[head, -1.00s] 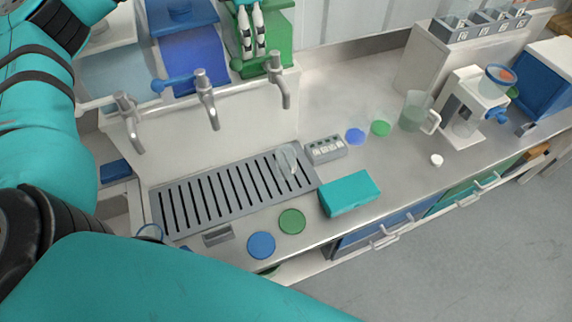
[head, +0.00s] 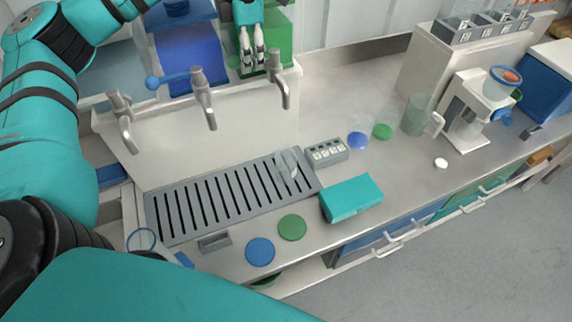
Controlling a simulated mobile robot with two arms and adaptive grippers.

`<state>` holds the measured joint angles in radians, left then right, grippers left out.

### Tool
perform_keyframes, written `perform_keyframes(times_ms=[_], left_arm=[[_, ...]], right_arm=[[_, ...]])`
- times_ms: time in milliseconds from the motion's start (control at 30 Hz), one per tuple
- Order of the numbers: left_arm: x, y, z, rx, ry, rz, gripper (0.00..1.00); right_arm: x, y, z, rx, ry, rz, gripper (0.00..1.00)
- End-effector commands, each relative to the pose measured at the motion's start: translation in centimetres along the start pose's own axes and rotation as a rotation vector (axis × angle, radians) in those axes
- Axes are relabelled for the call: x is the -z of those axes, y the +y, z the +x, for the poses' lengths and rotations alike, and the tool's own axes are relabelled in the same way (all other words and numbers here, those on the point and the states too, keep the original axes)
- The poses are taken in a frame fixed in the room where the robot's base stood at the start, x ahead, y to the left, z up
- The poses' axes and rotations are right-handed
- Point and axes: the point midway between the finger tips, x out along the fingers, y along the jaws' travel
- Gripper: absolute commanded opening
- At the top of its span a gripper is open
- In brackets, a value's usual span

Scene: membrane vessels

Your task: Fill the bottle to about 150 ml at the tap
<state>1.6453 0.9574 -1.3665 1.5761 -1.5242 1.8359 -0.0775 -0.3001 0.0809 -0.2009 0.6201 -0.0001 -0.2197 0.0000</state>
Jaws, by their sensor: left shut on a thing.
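A clear bottle (head: 287,164) stands on the slotted drip tray (head: 163,228), below the spout of the right tap (head: 279,80). Its liquid level cannot be made out, and no stream shows. My left gripper (head: 253,66) is just left of the right tap, in front of the green tank (head: 279,38). Its fingers are shut on what seems to be that tap's lever, mostly hidden by them. My right gripper is not in view.
A grey labelled block (head: 326,151), a teal box (head: 351,199) and blue (head: 260,251) and green (head: 292,227) discs lie near the tray. A jug (head: 416,115) and a white machine (head: 466,116) stand right. The counter's back middle is clear.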

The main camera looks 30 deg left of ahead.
Motion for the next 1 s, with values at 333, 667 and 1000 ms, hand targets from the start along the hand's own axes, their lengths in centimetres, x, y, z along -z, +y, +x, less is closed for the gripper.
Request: perform_keyframes(times_ms=[333,667,1000], left_arm=[[0.0,0.0,0.0,-0.001,0.0,-0.005,0.0],[-0.3,-1.6,0.0,-0.001,-0.001,-0.323,0.0],[-1.0,-2.9,0.0,-0.001,-0.001,-0.612,0.0]], right_arm=[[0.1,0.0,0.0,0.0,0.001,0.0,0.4],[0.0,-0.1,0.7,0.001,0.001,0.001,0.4],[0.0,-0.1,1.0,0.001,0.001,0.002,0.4]])
